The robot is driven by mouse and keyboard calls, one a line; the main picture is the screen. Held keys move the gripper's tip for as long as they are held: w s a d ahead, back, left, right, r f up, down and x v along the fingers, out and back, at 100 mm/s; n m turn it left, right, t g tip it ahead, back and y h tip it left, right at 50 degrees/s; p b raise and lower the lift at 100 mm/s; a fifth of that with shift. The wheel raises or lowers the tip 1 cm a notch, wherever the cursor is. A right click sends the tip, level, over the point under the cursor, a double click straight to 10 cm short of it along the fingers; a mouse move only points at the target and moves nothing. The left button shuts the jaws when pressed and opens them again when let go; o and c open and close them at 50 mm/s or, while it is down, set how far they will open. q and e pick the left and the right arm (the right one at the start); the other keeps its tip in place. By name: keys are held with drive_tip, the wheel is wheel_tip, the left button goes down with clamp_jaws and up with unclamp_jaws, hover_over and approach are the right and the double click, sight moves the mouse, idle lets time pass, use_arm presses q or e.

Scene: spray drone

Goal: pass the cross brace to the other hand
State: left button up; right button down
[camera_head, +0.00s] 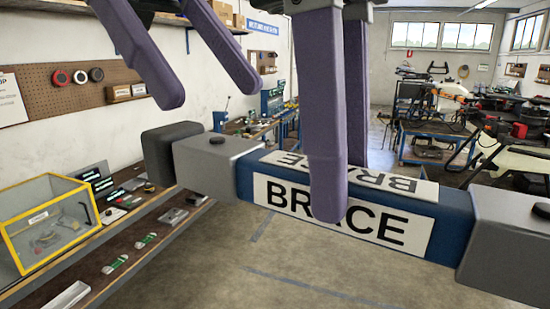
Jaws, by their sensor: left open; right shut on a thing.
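The cross brace (400,230) is a long bar with a blue middle, white labels reading BRACE, and grey end blocks with a darker cap at the left. It spans the view, sloping down to the right, and its right end runs out of frame. My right gripper (341,185) is shut on its blue middle, with one purple finger in front of the label and the other behind. My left gripper (210,94) is open and empty, above the brace's left grey block, with a visible gap between its fingertips and the brace.
A workbench (150,240) runs along the left wall with a yellow-framed clear box (50,222) and small parts. A pegboard (75,85) hangs above. Benches with drone parts (440,125) stand at the right. The floor (270,265) below the brace is clear.

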sight(269, 162)
use_arm(q)
drive_tip(key=x, duration=0.9)
drive_tip(key=shift+s+d+f, duration=0.15)
drive_tip(key=shift+c, duration=0.2)
drive_tip(key=c, duration=0.6)
drive_tip(key=shift+s, duration=0.15)
clamp_jaws()
use_arm(e)
drive_tip(key=shift+w+d, duration=0.1)
drive_tip(key=shift+d, duration=0.05)
drive_tip(key=c, duration=0.8)
unclamp_jaws()
drive_tip(key=o, duration=0.4)
